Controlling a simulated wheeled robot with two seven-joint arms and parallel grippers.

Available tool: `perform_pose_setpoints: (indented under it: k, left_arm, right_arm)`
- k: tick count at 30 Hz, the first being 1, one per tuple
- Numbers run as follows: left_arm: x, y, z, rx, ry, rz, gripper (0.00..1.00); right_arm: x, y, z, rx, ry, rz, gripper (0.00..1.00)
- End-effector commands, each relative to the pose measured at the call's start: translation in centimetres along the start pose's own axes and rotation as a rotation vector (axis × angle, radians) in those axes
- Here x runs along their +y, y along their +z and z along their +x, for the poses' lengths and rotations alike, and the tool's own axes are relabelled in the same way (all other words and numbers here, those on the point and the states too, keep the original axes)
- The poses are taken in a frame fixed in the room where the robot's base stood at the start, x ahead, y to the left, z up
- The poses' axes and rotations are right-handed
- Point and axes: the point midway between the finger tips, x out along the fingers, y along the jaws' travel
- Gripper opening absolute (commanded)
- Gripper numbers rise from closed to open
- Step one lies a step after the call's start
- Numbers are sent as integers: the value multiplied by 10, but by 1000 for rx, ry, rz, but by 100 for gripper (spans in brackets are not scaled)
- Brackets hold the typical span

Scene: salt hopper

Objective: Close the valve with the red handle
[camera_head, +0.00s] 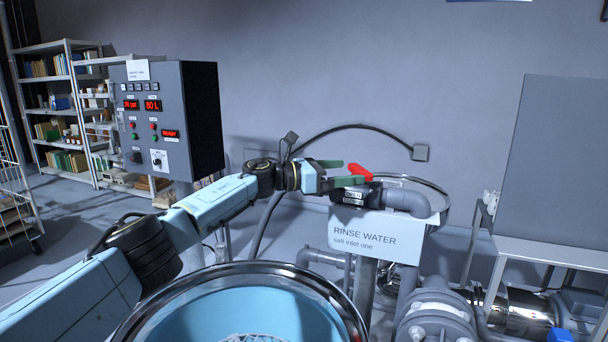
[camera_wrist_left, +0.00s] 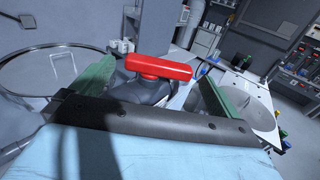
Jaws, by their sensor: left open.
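The red handle (camera_head: 360,171) sits on top of a grey valve (camera_head: 352,196) on the pipe above the "RINSE WATER, salt inlet one" sign (camera_head: 378,238). My left gripper (camera_head: 340,172) reaches in from the left at handle height, with its green fingers open. In the left wrist view the red handle (camera_wrist_left: 160,67) is a bar lying across the space ahead, between the two open fingers (camera_wrist_left: 157,76). No grip on the handle shows; whether a finger touches it I cannot tell. A small label on the valve is too small to read surely. My right gripper is out of view.
A round blue hopper with a metal rim (camera_head: 255,268) stands in front, below my left arm. A grey pipe elbow (camera_head: 408,201) adjoins the valve on the right. A control panel (camera_head: 165,120) stands behind at left. A grey table (camera_head: 555,252) is at right.

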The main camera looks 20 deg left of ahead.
Motion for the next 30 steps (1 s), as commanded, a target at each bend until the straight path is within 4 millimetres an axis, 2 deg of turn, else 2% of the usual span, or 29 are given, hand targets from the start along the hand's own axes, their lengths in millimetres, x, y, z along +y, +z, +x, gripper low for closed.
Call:
perform_pose_setpoints:
  k: [12,15,21,29,30]
  left_arm:
    - [0,-1,-82,1,2,1,100]
    - [0,-1,-96,1,1,0,100]
    - [0,0,-110,0,0,0,100]
    - [0,0,-111,0,0,0,100]
    - [0,0,-111,0,0,0,96]
  right_arm:
    - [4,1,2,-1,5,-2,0]
    - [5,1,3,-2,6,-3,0]
    - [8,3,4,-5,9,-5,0]
    - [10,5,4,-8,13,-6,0]
    - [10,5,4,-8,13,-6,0]
